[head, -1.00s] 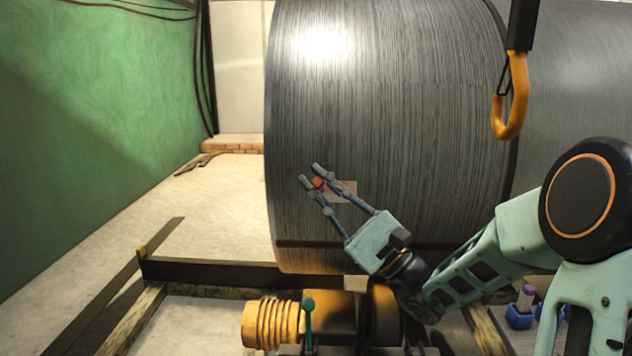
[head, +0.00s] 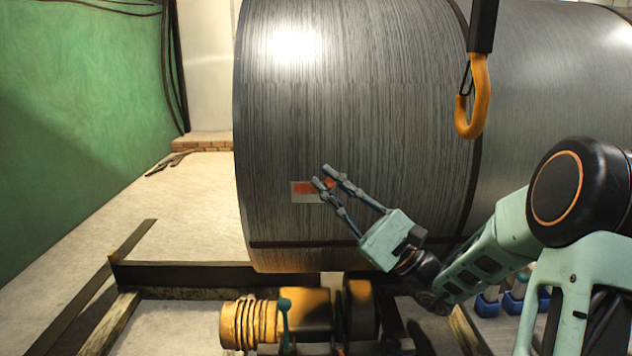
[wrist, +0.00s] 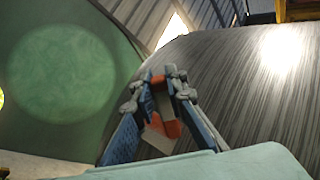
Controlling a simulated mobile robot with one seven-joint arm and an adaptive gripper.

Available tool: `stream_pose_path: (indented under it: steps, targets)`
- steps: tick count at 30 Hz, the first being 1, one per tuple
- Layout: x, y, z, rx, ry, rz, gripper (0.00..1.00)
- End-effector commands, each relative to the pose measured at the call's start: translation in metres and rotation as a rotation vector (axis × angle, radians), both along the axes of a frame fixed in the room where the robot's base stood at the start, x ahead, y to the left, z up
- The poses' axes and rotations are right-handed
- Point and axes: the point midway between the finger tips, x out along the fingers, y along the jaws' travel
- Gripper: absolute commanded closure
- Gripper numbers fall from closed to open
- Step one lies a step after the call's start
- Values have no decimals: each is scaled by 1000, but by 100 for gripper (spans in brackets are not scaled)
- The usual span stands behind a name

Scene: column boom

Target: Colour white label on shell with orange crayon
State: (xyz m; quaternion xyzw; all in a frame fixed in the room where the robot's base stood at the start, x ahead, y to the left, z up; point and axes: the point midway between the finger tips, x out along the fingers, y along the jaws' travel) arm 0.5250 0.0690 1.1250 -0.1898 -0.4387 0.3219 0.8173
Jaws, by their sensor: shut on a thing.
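The grey striped shell (head: 400,120) fills the middle of the head view. A small white label (head: 305,198) sits low on its left part, with an orange band across its upper portion and a pale strip below. My gripper (head: 323,175) reaches up from the lower right, its fingertips at the label's right end. In the wrist view the fingers (wrist: 161,78) are shut on the orange crayon (wrist: 157,80). White and orange patches of the label show between the fingers there. Whether the crayon's tip touches the label is hard to tell.
An orange hook (head: 477,105) hangs in front of the shell at upper right. A yellow-and-black roller drive (head: 300,315) stands below the shell. Dark rails run along the floor at left. A green wall (head: 80,150) is at far left, with open floor before it.

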Motion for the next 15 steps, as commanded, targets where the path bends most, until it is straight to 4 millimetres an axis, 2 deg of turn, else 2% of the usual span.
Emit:
stream_pose_path:
  steps: [6, 15]
  targets:
    - [0, -10, 1, 0, 1, -2, 100]
    - [-1, 1, 0, 1, 0, 1, 100]
